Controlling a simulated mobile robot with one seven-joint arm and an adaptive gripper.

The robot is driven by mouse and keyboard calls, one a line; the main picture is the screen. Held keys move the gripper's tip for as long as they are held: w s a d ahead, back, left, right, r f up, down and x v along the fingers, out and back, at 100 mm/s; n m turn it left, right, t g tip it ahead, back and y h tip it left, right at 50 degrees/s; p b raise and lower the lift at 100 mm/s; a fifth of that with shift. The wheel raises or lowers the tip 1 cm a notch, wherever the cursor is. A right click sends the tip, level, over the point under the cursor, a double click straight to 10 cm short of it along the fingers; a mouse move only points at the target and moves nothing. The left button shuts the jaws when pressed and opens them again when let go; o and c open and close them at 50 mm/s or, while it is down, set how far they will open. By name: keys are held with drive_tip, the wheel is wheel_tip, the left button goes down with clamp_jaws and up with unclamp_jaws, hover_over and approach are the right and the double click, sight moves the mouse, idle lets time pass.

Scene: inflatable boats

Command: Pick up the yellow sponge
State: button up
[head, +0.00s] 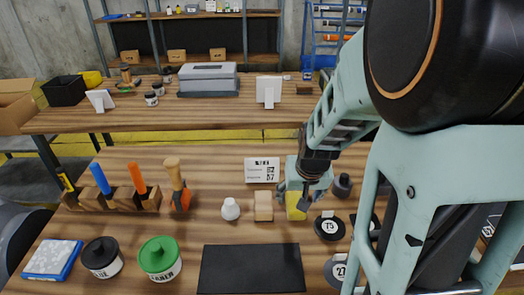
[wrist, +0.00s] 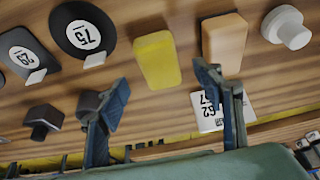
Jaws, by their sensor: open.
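The yellow sponge (head: 296,205) lies on the near wooden table in the head view, partly hidden behind my gripper (head: 303,196). In the wrist view the yellow sponge (wrist: 157,60) is a rounded block beyond the fingertips, roughly between them in line. My gripper (wrist: 161,88) is open and empty, its two fingers apart, with wood showing between them. I cannot tell its exact height above the table.
A tan block (head: 263,206) and a white knob-like piece (head: 230,209) stand left of the sponge. A black round piece marked 75 (head: 328,227) is close on its right. A black mat (head: 251,269) lies in front.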

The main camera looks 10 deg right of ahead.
sight(296, 201)
drive_tip(key=shift+w+b+x, duration=0.15)
drive_tip(key=shift+b+x, duration=0.1)
drive_tip(key=shift+x, duration=1.2)
drive_tip(key=shift+w+b+x, duration=0.1)
drive_tip(key=shift+b+x, duration=0.15)
drive_tip(key=shift+x, duration=1.25)
drive_tip(key=shift+f+b, duration=0.15)
drive_tip(key=shift+b, duration=0.2)
drive_tip(key=shift+c, duration=0.4)
drive_tip(key=shift+s, duration=0.1)
drive_tip(key=c, duration=1)
